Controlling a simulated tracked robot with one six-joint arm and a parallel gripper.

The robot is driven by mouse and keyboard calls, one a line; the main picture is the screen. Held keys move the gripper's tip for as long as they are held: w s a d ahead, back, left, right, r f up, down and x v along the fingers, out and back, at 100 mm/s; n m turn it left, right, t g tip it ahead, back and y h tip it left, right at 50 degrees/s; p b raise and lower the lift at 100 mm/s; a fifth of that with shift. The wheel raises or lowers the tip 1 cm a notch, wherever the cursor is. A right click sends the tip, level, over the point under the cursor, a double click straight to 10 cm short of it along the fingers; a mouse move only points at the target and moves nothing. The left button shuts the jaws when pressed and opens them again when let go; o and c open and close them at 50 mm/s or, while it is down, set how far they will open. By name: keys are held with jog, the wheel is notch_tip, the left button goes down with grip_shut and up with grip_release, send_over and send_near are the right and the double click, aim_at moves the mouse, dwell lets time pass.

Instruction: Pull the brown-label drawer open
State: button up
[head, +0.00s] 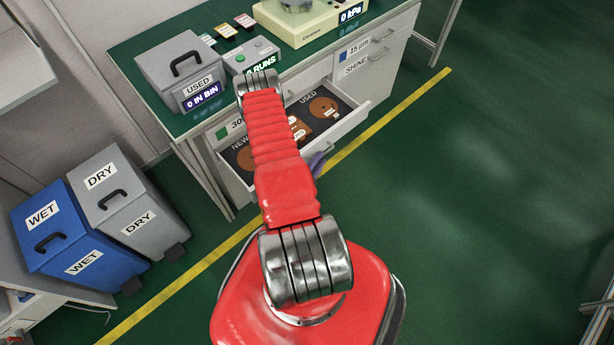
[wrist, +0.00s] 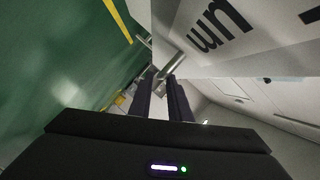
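A pale drawer front with large dark "µm" lettering (wrist: 222,28) fills the upper right of the wrist view; no label colour shows there. A metal bar handle (wrist: 172,68) stands out from it. My gripper (wrist: 161,84) has its two dark fingers at the handle, with a narrow gap between them and the bar at their tips. Whether they press on it is unclear. In the head view an open drawer (head: 345,124) holds brown and dark discs in parts marked NEW and USED. I see no brown label; my red arm hides much of the cabinet front.
A blue-label 15 µm drawer (head: 367,56) is at the right of the bench. A grey USED box (head: 180,70) stands on the bench top. Blue WET (head: 50,228) and grey DRY (head: 125,205) bins stand left. The green floor at right is clear.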

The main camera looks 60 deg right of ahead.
jog(key=v, duration=0.9)
jog(key=shift+a, duration=0.15)
dwell(0.8)
